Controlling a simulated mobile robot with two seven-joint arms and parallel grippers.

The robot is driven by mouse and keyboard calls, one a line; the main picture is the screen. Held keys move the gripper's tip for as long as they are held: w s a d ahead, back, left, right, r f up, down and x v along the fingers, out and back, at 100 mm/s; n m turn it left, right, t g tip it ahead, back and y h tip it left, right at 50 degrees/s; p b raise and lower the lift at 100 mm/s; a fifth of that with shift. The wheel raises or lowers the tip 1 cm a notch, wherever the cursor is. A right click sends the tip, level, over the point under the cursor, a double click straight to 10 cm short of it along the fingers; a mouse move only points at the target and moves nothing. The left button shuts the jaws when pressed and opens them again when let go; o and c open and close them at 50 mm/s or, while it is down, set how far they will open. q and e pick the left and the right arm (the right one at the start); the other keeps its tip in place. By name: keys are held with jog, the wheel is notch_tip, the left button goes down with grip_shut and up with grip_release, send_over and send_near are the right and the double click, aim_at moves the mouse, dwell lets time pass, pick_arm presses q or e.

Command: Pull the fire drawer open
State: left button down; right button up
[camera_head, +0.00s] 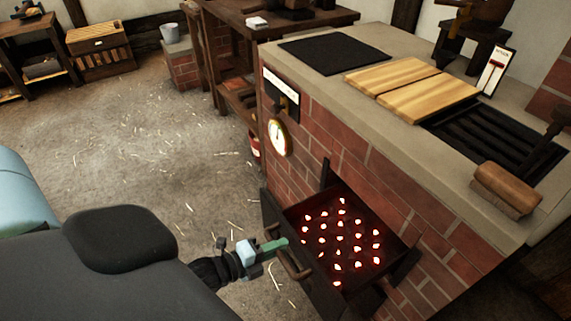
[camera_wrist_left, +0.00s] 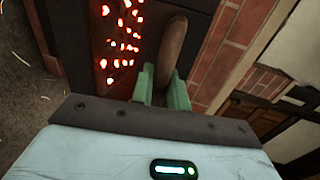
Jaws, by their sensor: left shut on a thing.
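The fire drawer (camera_head: 291,231) is a dark metal box low in the brick stove, and it stands out from the wall with glowing red-white embers inside. Its curved brown handle (camera_head: 296,266) is on the front face. My left gripper (camera_head: 277,247), with green fingers, is at the handle and shut on it. In the left wrist view the green fingers (camera_wrist_left: 163,88) sit on either side of the brown handle (camera_wrist_left: 173,48), with the embers to the left. My right gripper is in neither view.
The brick stove (camera_head: 350,150) carries a dark plate (camera_head: 335,54), wooden boards (camera_head: 412,88) and a slatted grate (camera_head: 500,138) on top. A round gauge (camera_head: 278,138) is on its side. The straw-strewn floor (camera_head: 140,140) left of the drawer is clear.

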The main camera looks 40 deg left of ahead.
pick_arm(q)
jog(key=c, duration=1.4)
grip_release()
jog(key=shift+c, duration=0.2)
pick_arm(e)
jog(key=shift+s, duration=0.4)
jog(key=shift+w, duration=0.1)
pick_arm(q)
jog(key=shift+s+a, duration=0.1)
jog(key=shift+s, duration=0.15)
jog(key=p+v, duration=0.1)
jog(key=v, duration=0.6)
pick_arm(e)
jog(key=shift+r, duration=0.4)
pick_arm(q)
jog(key=shift+s, duration=0.15)
